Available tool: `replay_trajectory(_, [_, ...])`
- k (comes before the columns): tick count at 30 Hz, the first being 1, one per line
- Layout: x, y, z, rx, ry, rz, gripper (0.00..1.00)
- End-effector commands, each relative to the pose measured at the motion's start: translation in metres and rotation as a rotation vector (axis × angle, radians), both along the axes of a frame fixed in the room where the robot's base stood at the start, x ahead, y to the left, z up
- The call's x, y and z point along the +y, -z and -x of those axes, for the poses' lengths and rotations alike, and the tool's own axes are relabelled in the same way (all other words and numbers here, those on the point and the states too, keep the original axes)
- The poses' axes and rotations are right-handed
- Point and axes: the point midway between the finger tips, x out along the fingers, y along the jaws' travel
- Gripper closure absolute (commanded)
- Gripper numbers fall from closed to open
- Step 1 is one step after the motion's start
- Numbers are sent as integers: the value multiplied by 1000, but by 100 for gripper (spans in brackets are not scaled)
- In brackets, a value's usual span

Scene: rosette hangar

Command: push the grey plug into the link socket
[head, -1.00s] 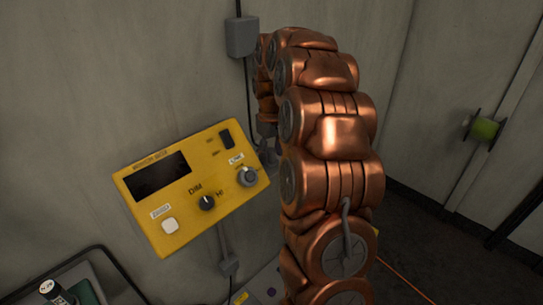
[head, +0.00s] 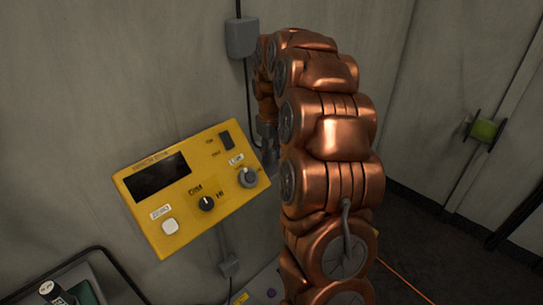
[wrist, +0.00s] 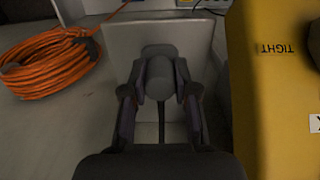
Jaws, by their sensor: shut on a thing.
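In the wrist view my gripper (wrist: 160,92) is shut on the grey plug (wrist: 159,74), with one finger on each side of it. A dark cord runs down from the plug between the fingers. In the head view my gripper (head: 268,135) is small and mostly hidden behind my copper arm, at the right edge of the yellow panel (head: 178,225). The plug cannot be made out there. I cannot make out the link socket clearly; a round grey fitting (head: 248,177) sits under a small white label on the panel.
The yellow panel's side (wrist: 275,110) is close on the right in the wrist view. An orange cable coil (wrist: 45,62) lies at left. A grey plate (wrist: 120,45) is behind the plug. A grey wall box (head: 241,37) with a cable is above the panel.

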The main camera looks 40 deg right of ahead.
Motion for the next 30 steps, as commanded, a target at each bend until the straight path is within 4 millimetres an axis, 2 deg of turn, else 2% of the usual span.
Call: replay_trajectory(30, [0,-27,0,1,-1,-1,100])
